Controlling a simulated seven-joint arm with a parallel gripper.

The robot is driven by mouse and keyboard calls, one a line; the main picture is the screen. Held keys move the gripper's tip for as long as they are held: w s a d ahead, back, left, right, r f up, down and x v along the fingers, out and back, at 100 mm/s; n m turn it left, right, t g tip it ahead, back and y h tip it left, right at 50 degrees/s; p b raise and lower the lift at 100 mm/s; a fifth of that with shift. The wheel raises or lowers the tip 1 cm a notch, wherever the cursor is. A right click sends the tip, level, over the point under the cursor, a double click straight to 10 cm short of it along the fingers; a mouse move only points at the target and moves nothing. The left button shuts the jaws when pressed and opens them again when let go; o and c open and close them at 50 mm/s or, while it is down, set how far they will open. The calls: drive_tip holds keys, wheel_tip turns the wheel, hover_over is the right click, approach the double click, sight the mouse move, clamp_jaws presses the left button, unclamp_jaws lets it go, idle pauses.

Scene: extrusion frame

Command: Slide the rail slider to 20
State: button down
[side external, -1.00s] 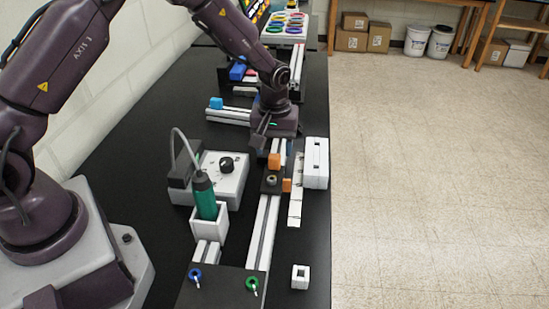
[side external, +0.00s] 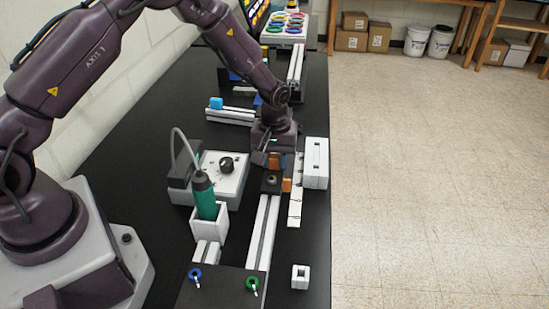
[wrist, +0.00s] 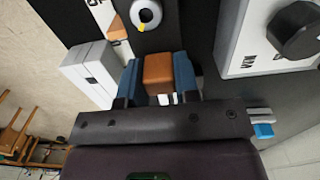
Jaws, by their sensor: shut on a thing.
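The rail slider (side external: 271,182) is a dark carriage on the light extrusion rail (side external: 262,235), with a round knob, an orange block on top and an orange pointer (side external: 287,185) at its right side. The pointer lies beside the white scale strip (side external: 295,212); its numbers are too small to read. In the wrist view the orange block (wrist: 158,72) sits between the blue fingers of my gripper (wrist: 158,78), which is shut on it. The knob (wrist: 145,14) and part of the scale (wrist: 101,12) show above. My gripper hides the rail beyond the slider.
A white slotted block (side external: 315,163) stands right of the scale. A small white square part (side external: 300,277) lies near the front right.

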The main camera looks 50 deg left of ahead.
drive_tip(key=w+a, duration=0.6)
drive_tip(key=shift+w+a, duration=0.15)
drive_tip(key=shift+w, duration=0.1)
drive_tip(key=c, duration=0.8)
unclamp_jaws()
drive_tip(key=shift+c, duration=0.2)
wheel_tip(320, 180, up, 13)
